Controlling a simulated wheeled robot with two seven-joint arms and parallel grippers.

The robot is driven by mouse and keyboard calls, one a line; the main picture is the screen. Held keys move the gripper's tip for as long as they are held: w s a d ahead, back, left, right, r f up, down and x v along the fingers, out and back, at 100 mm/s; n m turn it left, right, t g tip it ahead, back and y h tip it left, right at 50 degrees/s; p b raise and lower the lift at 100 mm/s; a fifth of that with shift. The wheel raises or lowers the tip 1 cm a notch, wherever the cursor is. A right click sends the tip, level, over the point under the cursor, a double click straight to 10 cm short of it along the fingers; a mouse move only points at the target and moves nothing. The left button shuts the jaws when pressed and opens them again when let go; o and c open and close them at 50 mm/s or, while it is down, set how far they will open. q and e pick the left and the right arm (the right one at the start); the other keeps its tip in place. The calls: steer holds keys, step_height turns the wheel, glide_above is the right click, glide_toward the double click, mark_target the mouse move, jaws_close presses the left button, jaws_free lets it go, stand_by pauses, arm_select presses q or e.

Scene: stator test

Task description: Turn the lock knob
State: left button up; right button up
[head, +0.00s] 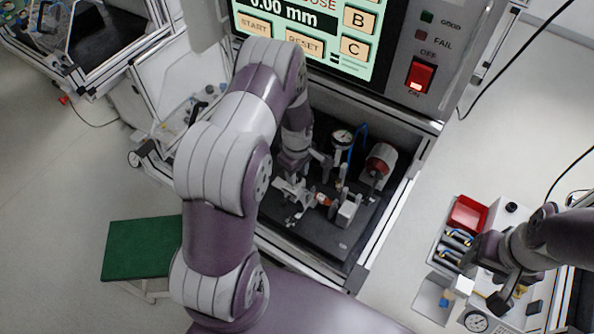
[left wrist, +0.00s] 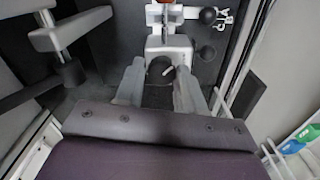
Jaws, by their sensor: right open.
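The lock knob is not clearly identifiable. In the left wrist view, a pale fixture block (left wrist: 168,45) has a dark round opening or knob with a small white lever at its front. A black ball knob (left wrist: 208,16) stands to its right. My left gripper (left wrist: 160,70) is open, its two grey fingers on either side of the dark round part; contact cannot be told. In the head view my left gripper (head: 292,188) is low over the fixture inside the machine bay. My right gripper (head: 478,286) is open over the equipment at the right.
The bay holds a dial gauge (head: 342,138) and a red-and-white cylinder (head: 380,160). The machine's screen panel (head: 310,30) and red switch (head: 421,76) are above. A red bin (head: 467,215) and another gauge (head: 476,321) are at the right. A green platform (head: 142,248) is at the left.

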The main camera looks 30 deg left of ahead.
arm_select(q)
steer(key=shift+r, duration=0.1)
steer(key=c, duration=0.5)
steer(key=shift+m, duration=0.3)
steer(key=shift+m+b, duration=0.4)
steer(key=shift+m, duration=0.6)
steer(key=m+b, duration=0.1)
steer(key=m, duration=0.3)
steer(key=shift+w+a, duration=0.1)
steer(key=m+b, duration=0.1)
steer(key=m, duration=0.9)
steer(key=shift+r+m+b, duration=0.15)
steer(key=shift+m+b, duration=0.15)
steer(key=shift+b, duration=0.05)
